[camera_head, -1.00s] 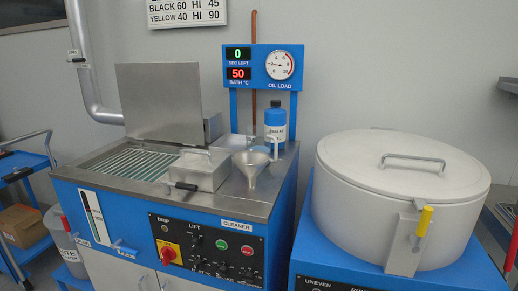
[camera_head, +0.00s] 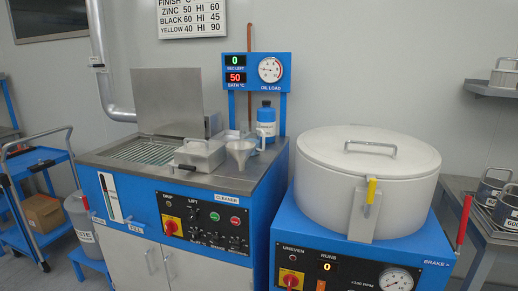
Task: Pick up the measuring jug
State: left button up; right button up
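I cannot clearly pick out a measuring jug. A pale, partly see-through vessel (camera_head: 229,136) stands behind the grey funnel (camera_head: 240,150) on the cleaner's steel top, and it may be the jug; the funnel and lidded box hide much of it. The blue bottle (camera_head: 266,118) with a white label stands to its right at the back of the top. Neither of my grippers is in view.
A lidded steel box (camera_head: 200,154) sits left of the funnel beside the open bath (camera_head: 146,151). A large white lidded drum (camera_head: 368,165) on a blue machine stands to the right. A blue trolley (camera_head: 38,160) is at left.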

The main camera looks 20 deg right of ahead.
aim_at(249, 131)
jog(key=u, duration=0.35)
jog(key=i, duration=1.15)
jog(key=z, duration=0.65)
